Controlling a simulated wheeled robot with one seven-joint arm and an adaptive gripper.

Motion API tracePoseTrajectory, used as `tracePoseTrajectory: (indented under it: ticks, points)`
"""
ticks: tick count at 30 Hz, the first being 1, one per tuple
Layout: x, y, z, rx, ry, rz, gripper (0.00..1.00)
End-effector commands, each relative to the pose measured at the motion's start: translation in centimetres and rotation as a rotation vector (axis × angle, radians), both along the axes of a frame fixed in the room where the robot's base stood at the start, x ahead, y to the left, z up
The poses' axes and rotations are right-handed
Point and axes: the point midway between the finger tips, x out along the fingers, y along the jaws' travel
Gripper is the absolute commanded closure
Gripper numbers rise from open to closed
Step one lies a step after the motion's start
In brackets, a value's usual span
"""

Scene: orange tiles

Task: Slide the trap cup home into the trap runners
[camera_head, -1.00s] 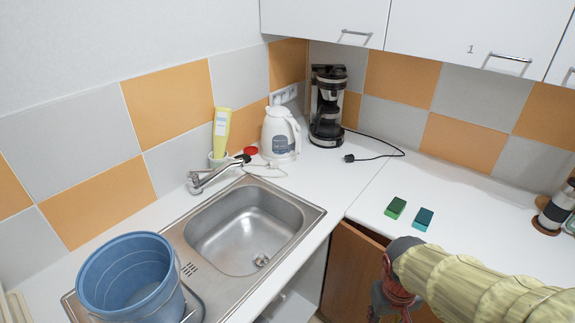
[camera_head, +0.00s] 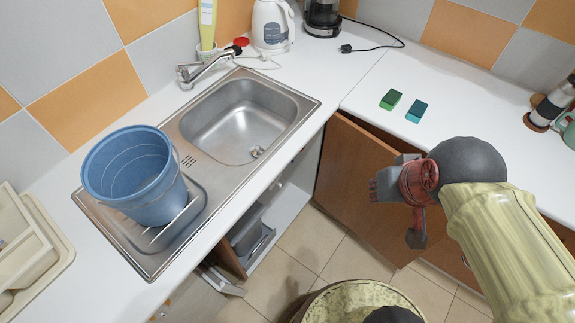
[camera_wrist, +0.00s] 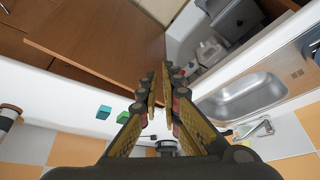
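A grey box-like part (camera_head: 250,234), perhaps the trap cup, sits low in the open cabinet under the sink. It also shows at the top of the wrist view (camera_wrist: 236,22). Its lower end is partly hidden, and I cannot make out any trap runners. My gripper (camera_wrist: 160,76) has its fingers drawn close together, with only a narrow gap and nothing seen between them. In the head view my gripper is right of the sink, in front of the brown cabinet door and apart from the grey part; its fingertips are not clear there.
The brown cabinet door (camera_head: 358,180) stands open, right of the cabinet opening. The sink (camera_head: 190,122) and blue bucket (camera_head: 118,178) are on the counter above. Green (camera_head: 391,98) and teal (camera_head: 417,110) sponges lie behind my arm. Tiled floor (camera_head: 335,255) shows in front.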

Motion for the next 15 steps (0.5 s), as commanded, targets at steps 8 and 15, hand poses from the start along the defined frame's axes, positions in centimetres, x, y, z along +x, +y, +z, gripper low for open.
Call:
tracePoseTrajectory:
  ticks: [8,15]
  points:
    - [1.1,0.9,-10.2,0.140,0.370,-0.118,1.00]
    - [3.0,5.8,-18.6,0.447,0.635,-0.385,1.00]
